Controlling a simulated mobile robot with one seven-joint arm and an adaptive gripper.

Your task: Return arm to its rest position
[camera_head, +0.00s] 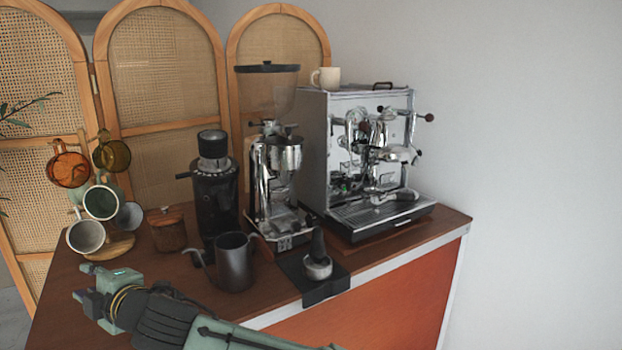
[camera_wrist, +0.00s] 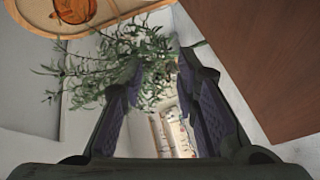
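My gripper (camera_head: 84,284) is at the lower left of the head view, over the front left part of the wooden counter (camera_head: 68,262). My arm reaches in from the bottom of that view. In the wrist view my gripper (camera_wrist: 160,88) shows two dark fingers standing well apart, with nothing between them. Beyond the fingers are a leafy plant (camera_wrist: 128,62) and pale floor. The counter also fills the upper right of the wrist view (camera_wrist: 265,55).
A mug tree with several mugs (camera_head: 103,202) stands behind my gripper. A black kettle (camera_head: 235,263), grinders (camera_head: 213,195) (camera_head: 277,175), a tamper on a mat (camera_head: 318,267) and an espresso machine (camera_head: 375,160) stand to the right. A folding screen (camera_head: 165,85) closes the back.

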